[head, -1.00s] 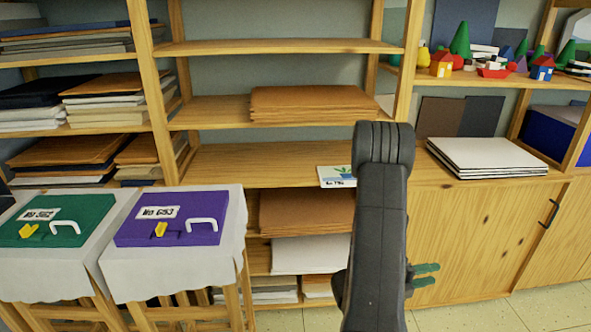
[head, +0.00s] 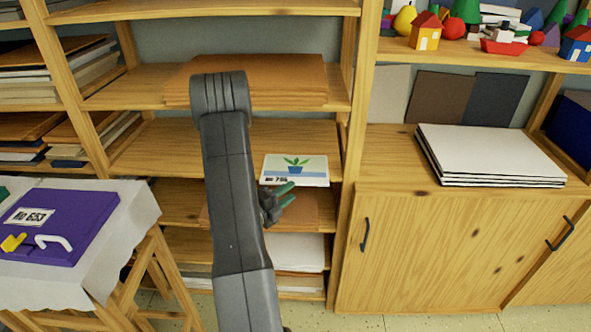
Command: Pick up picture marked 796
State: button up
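The picture (head: 297,168) is a small white card with a green plant in a blue pot. It lies on the middle shelf (head: 150,150) near the shelf's front edge. A printed number along its lower left edge looks like 796, though it is small and partly blurred. My gripper (head: 284,194) has green fingers and is just in front of the picture's lower edge in the head view. The two fingers look apart with nothing between them. The gripper overlaps the lower left edge of the card, and I cannot tell whether it touches.
Brown boards (head: 290,85) lie on the shelf above. A wooden upright (head: 352,130) stands right of the picture. A white stack (head: 490,152) lies on the right cabinet. A purple case marked 653 (head: 75,215) rests on a cloth-covered stand at the left.

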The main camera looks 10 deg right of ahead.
aim_at(298, 181)
jog(key=x, duration=0.3)
jog(key=p+x, duration=0.1)
jog(key=x, duration=0.1)
jog(key=shift+w+d+r, duration=0.1)
jog(key=shift+w+r, duration=0.1)
jog(key=shift+w, duration=0.4)
grip_shut()
